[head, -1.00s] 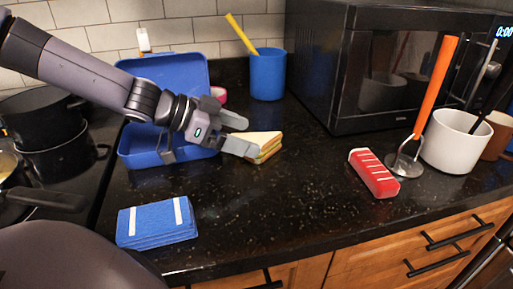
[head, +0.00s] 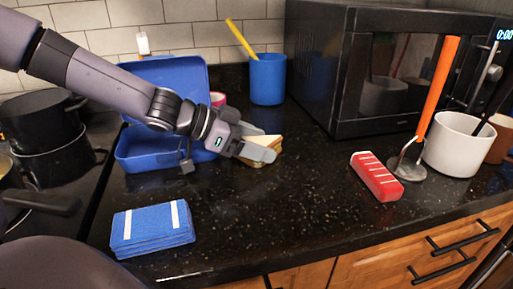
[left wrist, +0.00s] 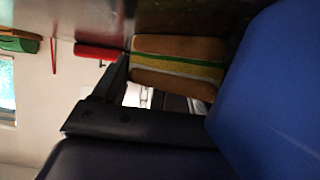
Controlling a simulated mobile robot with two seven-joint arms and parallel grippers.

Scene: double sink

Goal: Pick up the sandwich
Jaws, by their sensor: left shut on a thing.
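The sandwich (head: 262,141) is a triangular half with pale bread, on the dark counter in front of the blue cup. My left gripper (head: 262,146) is shut on it, with a finger on either side, and the fingers hide part of it. In the left wrist view the sandwich (left wrist: 178,68) shows brown bread with a yellow and green filling, between the fingers. I cannot tell whether it is lifted off the counter. My right gripper is not in view.
An open blue lunchbox (head: 140,150) stands just left of my gripper. A blue cup (head: 267,80) and a black microwave (head: 375,70) stand behind. Folded blue cloths (head: 152,230) lie front left, a red-and-white item (head: 376,177) right. The counter's front middle is clear.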

